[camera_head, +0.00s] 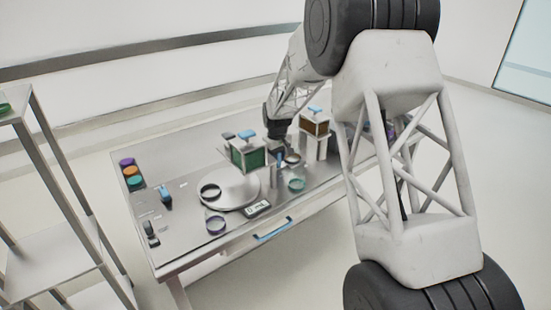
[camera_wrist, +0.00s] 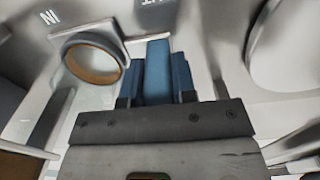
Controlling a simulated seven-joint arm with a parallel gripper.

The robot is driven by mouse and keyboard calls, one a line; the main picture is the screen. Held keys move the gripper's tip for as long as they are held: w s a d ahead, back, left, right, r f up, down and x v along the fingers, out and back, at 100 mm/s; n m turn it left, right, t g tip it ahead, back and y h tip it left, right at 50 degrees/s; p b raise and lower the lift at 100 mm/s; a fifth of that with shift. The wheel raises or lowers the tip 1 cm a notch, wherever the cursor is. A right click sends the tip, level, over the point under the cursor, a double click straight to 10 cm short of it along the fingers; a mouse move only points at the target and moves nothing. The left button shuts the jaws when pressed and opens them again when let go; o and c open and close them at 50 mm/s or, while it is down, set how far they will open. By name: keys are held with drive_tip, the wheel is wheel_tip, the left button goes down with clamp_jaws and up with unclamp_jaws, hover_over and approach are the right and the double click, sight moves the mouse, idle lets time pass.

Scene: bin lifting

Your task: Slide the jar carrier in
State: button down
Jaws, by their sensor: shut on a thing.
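My gripper (camera_head: 279,146) is low over the middle of the table, between two framed boxes. In the wrist view my gripper (camera_wrist: 158,88) is shut on a blue upright handle (camera_wrist: 158,62). What lies below the handle is hidden by the gripper body. One framed box with a green pane (camera_head: 250,158) and a blue top handle stands left of my gripper. Another with an amber pane (camera_head: 314,127) and a blue top handle stands to the right on pale posts. I cannot tell which thing is the jar carrier.
A ring (camera_wrist: 93,58) with an orange-brown inside lies close left of the handle, near an "IN" label. Shelves (camera_head: 62,255) stand left.

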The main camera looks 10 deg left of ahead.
drive_tip(key=w+d, duration=0.5)
drive_tip(key=c, duration=0.9)
unclamp_jaws()
drive_tip(key=shift+r, duration=0.1)
drive_tip(key=shift+r, duration=3.85)
drive_tip(key=shift+c, duration=0.2)
